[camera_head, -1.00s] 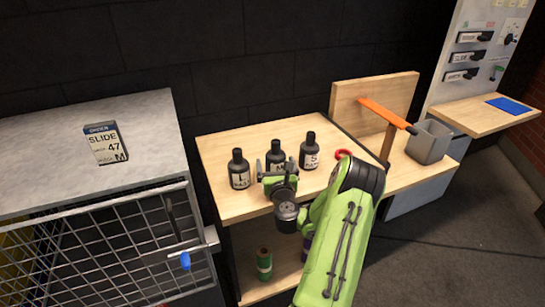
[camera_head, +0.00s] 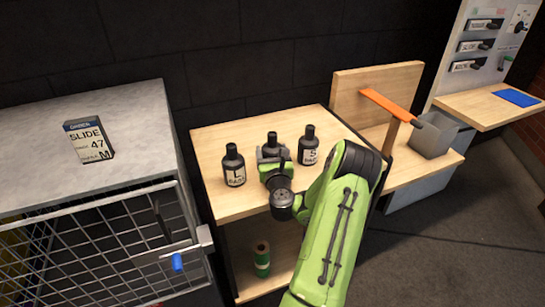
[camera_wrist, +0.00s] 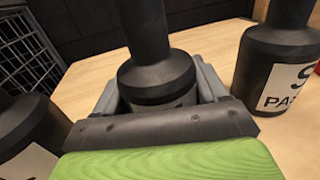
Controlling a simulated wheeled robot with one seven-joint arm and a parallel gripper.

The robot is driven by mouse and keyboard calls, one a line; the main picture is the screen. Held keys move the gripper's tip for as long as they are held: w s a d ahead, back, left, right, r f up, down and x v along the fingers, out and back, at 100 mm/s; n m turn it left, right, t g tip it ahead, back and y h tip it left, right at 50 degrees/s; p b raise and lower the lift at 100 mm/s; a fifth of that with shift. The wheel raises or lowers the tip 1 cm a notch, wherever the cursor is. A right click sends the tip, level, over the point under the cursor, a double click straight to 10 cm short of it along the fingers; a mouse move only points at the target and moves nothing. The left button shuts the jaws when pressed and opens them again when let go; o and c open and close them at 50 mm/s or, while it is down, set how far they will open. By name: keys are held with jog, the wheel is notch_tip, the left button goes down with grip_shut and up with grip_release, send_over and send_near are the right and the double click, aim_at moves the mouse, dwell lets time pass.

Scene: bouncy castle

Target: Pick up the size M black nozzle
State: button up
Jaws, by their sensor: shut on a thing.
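Three black bottle-shaped nozzles stand in a row on the wooden table (camera_head: 222,206). The middle one, the size M nozzle (camera_head: 272,138), sits between the L nozzle (camera_head: 234,166) and the S nozzle (camera_head: 309,146). My gripper (camera_head: 273,156) is shut on the M nozzle from the front, around its body. In the wrist view the M nozzle (camera_wrist: 155,72) is upright between the grey fingers, and its label is mostly hidden. The S nozzle (camera_wrist: 280,65) is apart at the right, the L nozzle (camera_wrist: 28,135) at the left. I cannot tell whether the M nozzle's base is off the table.
A grey-topped cage cabinet (camera_head: 100,115) with a "SLIDE 47 M" box (camera_head: 88,141) is at the left. An orange bar (camera_head: 390,106) and a grey bin (camera_head: 433,135) are at the right. A green roll (camera_head: 262,258) stands on the shelf below.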

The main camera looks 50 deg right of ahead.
notch_tip(320, 180, up, 10)
jog(key=p, duration=0.9)
jog(key=shift+r, duration=0.15)
